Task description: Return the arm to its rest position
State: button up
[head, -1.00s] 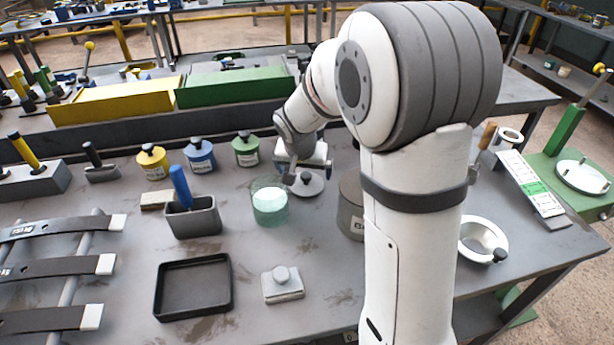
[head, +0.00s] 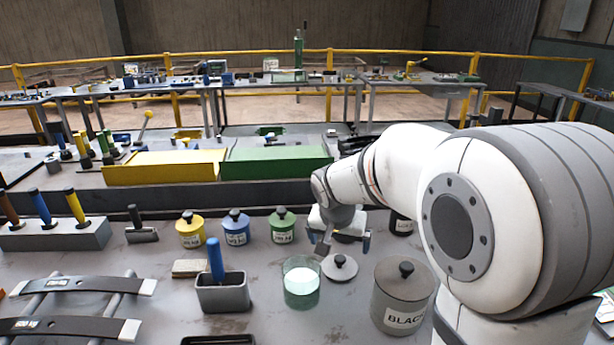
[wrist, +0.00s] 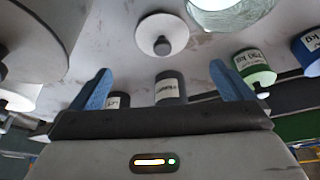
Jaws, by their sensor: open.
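My gripper (head: 340,243) is open and empty above the back of the bench, behind a round grey lid (head: 339,267) with a dark knob. In the wrist view, the two blue fingers of my gripper (wrist: 162,88) are spread apart with nothing between them. The lid (wrist: 161,38) lies beyond the fingers in that view. My white and grey arm fills the right of the head view and bends down toward the bench.
A glass beaker (head: 302,288) and a large grey canister (head: 403,300) stand near the lid. Yellow (head: 190,233), blue (head: 236,230) and green (head: 282,228) tins stand to the left. Yellow (head: 165,167) and green (head: 275,165) bins line the back.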

jog(key=s+d+r+n+y, duration=0.1)
jog(key=s+n, duration=0.1)
jog(key=s, duration=0.9)
jog(key=s+d+r+n+g+p, duration=0.1)
jog(key=s+n, duration=0.1)
jog(key=s, duration=1)
jog(key=shift+s+d+r+y, duration=0.15)
jog(key=shift+d+r+y, duration=0.1)
jog(key=shift+y, duration=0.15)
jog(key=shift+c, duration=0.4)
